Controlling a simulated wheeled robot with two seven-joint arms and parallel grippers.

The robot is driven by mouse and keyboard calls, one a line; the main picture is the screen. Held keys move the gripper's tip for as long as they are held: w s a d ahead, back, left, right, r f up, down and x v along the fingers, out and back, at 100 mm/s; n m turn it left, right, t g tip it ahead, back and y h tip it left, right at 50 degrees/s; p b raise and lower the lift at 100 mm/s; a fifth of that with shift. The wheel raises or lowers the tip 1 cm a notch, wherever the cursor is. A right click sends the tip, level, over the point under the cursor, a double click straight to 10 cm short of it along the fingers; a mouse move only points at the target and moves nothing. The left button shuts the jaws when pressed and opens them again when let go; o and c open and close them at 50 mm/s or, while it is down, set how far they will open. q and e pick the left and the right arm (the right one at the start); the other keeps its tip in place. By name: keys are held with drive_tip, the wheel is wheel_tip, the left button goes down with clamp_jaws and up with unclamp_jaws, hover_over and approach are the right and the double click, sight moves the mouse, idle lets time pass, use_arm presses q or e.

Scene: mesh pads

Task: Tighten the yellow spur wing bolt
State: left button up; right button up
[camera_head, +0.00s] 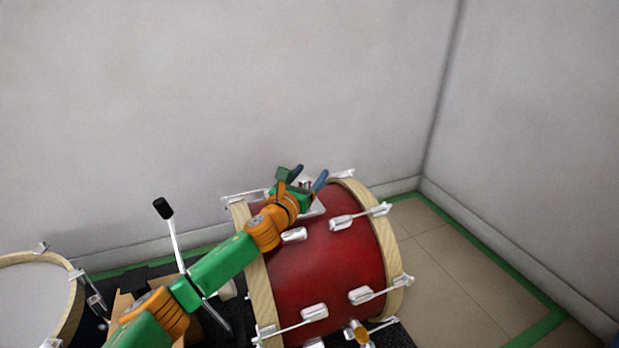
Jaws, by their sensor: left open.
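A yellow knob-like piece, apparently the yellow spur wing bolt (358,333), shows low on the side of the red bass drum (325,265), near the bottom edge of the head view. It is small, and its exact wing shape is hard to tell. My left gripper (309,175) is over the top of the drum, its two blue fingers apart with nothing seen between them. It is well above the yellow piece and apart from it. The orange and green arm hides part of the drum's left side. My right gripper is out of view.
Silver lugs and rods (375,291) stick out around the drum's wooden hoops. A beater (164,209) stands on a rod left of the drum. A white-headed drum (35,300) is at the lower left. Walls close the back and right; tiled floor (470,280) lies clear at right.

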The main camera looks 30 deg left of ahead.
use_arm(q)
clamp_jaws()
idle(1.4)
